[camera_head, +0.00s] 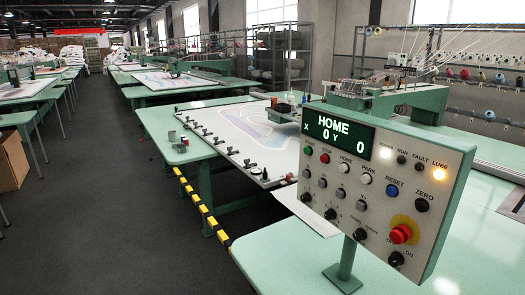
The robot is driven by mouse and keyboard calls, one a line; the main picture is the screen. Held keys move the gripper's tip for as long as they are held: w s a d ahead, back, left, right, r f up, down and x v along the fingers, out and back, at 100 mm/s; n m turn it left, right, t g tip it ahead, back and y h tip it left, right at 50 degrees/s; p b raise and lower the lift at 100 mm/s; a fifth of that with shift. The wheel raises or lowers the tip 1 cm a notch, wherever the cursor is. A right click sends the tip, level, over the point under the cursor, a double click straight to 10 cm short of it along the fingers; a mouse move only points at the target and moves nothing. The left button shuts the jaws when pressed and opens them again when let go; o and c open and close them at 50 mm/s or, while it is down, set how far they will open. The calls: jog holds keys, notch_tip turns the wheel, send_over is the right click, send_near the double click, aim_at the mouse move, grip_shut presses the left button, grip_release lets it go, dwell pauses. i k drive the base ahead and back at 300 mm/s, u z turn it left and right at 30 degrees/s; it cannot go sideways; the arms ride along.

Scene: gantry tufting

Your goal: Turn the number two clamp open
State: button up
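A row of several small dark clamps (231,150) runs along the near left edge of a white tufting board (222,128) on a green table. I cannot read any numbers on them, so I cannot tell which is number two or whether each is open or closed. A grey control panel (437,196) stands in front at the right on a green post. Its display (339,130) reads HOME, X 0, Y 0. My gripper is not in view.
A black-and-yellow striped strip (203,209) lies along the table's left side. A green gantry (385,101) stands behind the panel. The dark floor aisle at left is clear.

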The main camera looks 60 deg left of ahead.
aim_at(229, 149)
jog(key=u, duration=2.65)
jog(key=i, duration=0.8)
jog(key=u, duration=0.7)
jog(key=i, duration=1.45)
jog(key=u, duration=0.25)
